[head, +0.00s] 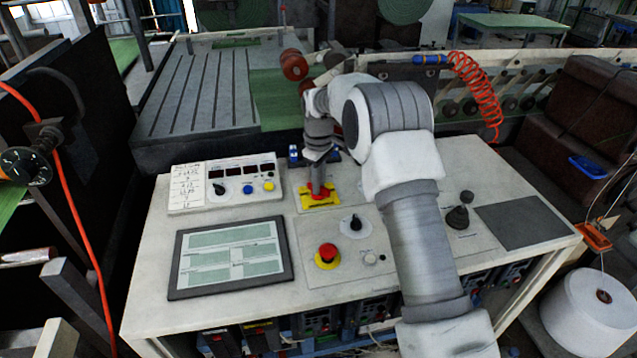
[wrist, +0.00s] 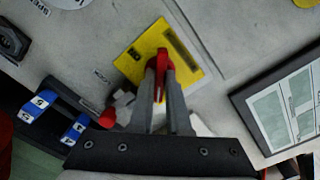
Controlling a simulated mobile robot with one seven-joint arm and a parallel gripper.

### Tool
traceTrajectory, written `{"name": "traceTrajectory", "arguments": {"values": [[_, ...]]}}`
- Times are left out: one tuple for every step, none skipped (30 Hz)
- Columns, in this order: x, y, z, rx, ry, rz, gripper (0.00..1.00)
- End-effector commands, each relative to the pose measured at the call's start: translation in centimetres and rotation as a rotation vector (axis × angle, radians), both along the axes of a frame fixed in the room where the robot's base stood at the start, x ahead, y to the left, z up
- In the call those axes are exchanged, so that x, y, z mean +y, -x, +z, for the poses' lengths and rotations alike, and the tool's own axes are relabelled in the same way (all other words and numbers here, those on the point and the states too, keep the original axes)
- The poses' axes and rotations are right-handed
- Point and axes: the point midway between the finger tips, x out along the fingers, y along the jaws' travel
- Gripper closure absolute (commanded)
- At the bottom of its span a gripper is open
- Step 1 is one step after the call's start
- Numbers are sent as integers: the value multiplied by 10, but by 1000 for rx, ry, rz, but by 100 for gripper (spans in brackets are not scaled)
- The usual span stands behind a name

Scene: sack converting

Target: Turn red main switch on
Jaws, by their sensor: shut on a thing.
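The red main switch (wrist: 162,60) sits on a yellow plate (wrist: 136,63) on the console top. In the head view the yellow plate (head: 308,203) lies near the back middle of the console, with the red switch (head: 323,192) partly hidden by my gripper. My gripper (wrist: 163,75) reaches down over the plate, its two fingers shut on the red handle. In the head view my gripper (head: 318,188) shows from above at the plate. The handle's exact angle is hard to tell.
A red emergency button (head: 327,256) and a black knob (head: 355,224) stand in front of the plate. A display panel (head: 225,185) and a screen (head: 230,258) lie to the left. A black joystick (head: 459,214) stands to the right. Blue-labelled parts (head: 294,153) stand just behind.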

Motion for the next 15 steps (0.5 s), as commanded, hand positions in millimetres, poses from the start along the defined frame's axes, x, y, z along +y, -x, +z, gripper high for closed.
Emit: {"name": "traceTrajectory", "arguments": {"values": [[0, 0, 1, 0, 0, -3, 100], [0, 0, 1, 0, 0, -5, 100], [0, 0, 1, 0, 0, -11, 100], [0, 0, 1, 0, 0, -16, 100], [0, 0, 1, 0, 0, -22, 100], [0, 0, 1, 0, 0, -34, 100], [0, 0, 1, -1, 1, -46, 100], [0, 0, 1, -1, 1, -57, 100], [0, 0, 1, -1, 1, -77, 100], [0, 0, 1, -1, 1, -93, 100], [0, 0, 1, -1, 1, -111, 100], [0, 0, 1, -1, 1, -138, 100], [0, 0, 1, -1, 1, -160, 100], [0, 0, 1, -1, 1, -183, 100], [0, 0, 1, -1, 1, -216, 100]]}}
